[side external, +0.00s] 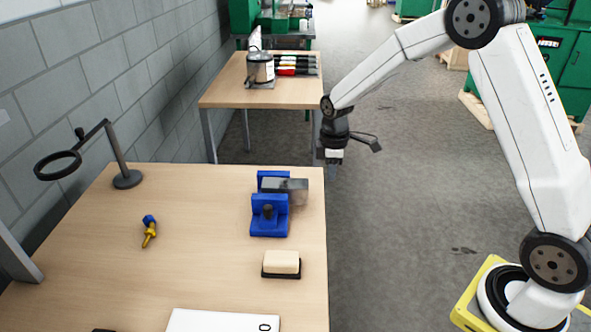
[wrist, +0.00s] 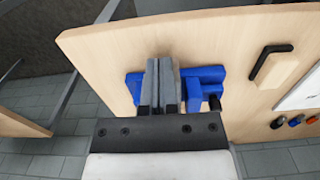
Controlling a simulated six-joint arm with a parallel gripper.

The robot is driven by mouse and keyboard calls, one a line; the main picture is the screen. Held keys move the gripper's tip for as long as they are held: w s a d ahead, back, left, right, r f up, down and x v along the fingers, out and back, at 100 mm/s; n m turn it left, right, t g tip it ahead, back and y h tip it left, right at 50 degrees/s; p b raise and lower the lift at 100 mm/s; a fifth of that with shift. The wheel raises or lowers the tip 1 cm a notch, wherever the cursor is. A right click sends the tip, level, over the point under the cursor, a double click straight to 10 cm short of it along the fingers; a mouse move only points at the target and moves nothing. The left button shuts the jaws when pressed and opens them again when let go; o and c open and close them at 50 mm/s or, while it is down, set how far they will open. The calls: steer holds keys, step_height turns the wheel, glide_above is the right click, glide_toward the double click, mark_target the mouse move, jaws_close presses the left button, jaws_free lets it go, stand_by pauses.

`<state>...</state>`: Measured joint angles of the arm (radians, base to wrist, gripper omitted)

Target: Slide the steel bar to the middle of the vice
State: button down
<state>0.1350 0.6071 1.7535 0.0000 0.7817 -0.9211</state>
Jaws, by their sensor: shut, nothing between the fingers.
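The blue vice (side external: 268,222) stands near the right edge of the wooden table, with two blue jaws and a gap between them. The steel bar (side external: 297,186) lies across between the jaws and sticks out on the right, toward my arm. My gripper (side external: 334,160) is above and to the right of the bar, beyond the table's edge, apart from it and pointing down. It is shut and empty. In the wrist view the vice (wrist: 205,84) shows ahead of my gripper; grey pieces in front of it partly hide it, and I cannot cleanly separate bar from fingers.
A cream block (side external: 281,261) on a dark base lies in front of the vice. A blue and yellow tool (side external: 149,231) and a ring on a stand (side external: 127,180) are farther left. A second table (side external: 225,97) stands behind. The middle of the near table is clear.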

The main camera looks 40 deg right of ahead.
mark_target(300, 184)
steer(key=f, duration=0.2)
steer(key=w+a+f, duration=0.1)
steer(key=f, duration=0.4)
steer(key=shift+w+a, duration=0.35)
steer(key=shift+a, duration=0.05)
steer(key=shift+w+a, duration=0.55)
steer(key=shift+w+a, duration=1.4)
